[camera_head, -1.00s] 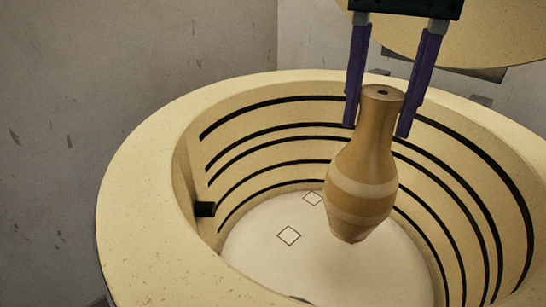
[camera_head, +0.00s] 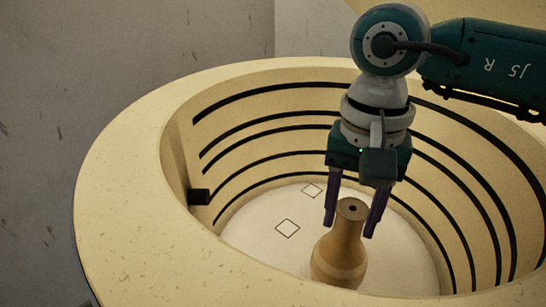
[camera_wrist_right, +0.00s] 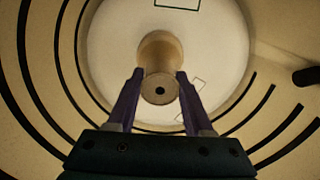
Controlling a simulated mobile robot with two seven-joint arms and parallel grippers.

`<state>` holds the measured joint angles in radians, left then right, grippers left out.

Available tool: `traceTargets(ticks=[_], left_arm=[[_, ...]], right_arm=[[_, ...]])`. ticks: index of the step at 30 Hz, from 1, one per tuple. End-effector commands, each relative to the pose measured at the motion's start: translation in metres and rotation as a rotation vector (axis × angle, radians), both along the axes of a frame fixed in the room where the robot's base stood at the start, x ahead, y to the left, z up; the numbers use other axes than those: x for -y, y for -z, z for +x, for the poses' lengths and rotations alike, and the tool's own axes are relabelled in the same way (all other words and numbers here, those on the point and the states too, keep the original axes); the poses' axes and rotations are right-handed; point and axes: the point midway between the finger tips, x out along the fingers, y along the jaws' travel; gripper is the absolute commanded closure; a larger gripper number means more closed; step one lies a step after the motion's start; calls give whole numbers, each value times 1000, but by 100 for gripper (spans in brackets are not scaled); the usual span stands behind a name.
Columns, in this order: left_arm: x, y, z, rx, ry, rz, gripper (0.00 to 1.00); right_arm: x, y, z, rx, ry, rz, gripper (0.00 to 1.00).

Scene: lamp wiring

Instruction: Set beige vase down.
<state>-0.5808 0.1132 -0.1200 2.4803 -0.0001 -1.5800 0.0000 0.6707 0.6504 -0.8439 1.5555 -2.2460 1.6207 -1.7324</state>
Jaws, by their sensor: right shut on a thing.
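The beige vase (camera_head: 340,258), with a narrow neck, a small dark mouth and a paler band, is down inside the round kiln (camera_head: 130,180). My right gripper (camera_head: 349,230) points down from above, its two purple fingers on either side of the vase's neck, shut on it. In the right wrist view the vase's rim (camera_wrist_right: 160,88) sits between the fingertips (camera_wrist_right: 160,76). The vase looks upright. Its base is hidden by the kiln's front rim in the head view, so I cannot tell whether it touches the floor. My left gripper is not in view.
The kiln's pale floor (camera_head: 255,245) carries outlined square marks (camera_head: 287,228), (camera_head: 312,190), left of the vase. Floor to the left of the vase is clear.

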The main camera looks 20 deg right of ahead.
Motion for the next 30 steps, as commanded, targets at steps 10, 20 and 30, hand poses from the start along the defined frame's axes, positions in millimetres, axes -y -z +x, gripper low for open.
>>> traceTargets(ticks=[10,20,30], left_arm=[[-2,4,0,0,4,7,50],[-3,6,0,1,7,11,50],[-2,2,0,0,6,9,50]], right_arm=[[0,9,1,3,-1,0,100],[0,12,0,1,-1,1,24],[0,8,0,0,0,0,19]])
